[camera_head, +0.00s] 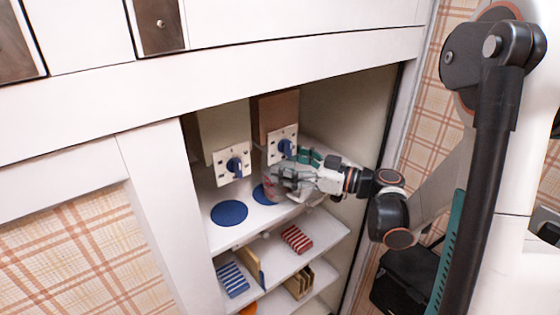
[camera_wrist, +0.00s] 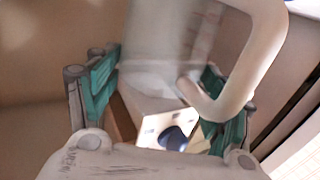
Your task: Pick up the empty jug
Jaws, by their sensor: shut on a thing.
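A pale, see-through jug (camera_wrist: 160,45) fills the middle of the wrist view, its large handle (camera_wrist: 262,65) curving to the right. No contents show in it, though its inside is blurred. My gripper (camera_wrist: 168,95) has green-padded fingers on both sides of the jug's body and is shut on it. In the head view my gripper (camera_head: 292,176) reaches from the right into the open cabinet. The jug (camera_head: 270,184) shows faintly there at the fingertips, over the right blue disc and below the right dispenser. Whether its base touches the shelf cannot be told.
Two dispensers with blue knobs, left (camera_head: 236,165) and right (camera_head: 285,147), stand above blue discs (camera_head: 229,213) on the top shelf. Lower shelves hold a red striped block (camera_head: 297,239) and a blue striped one (camera_head: 232,280). The cabinet's right wall (camera_head: 375,120) is close to my arm.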

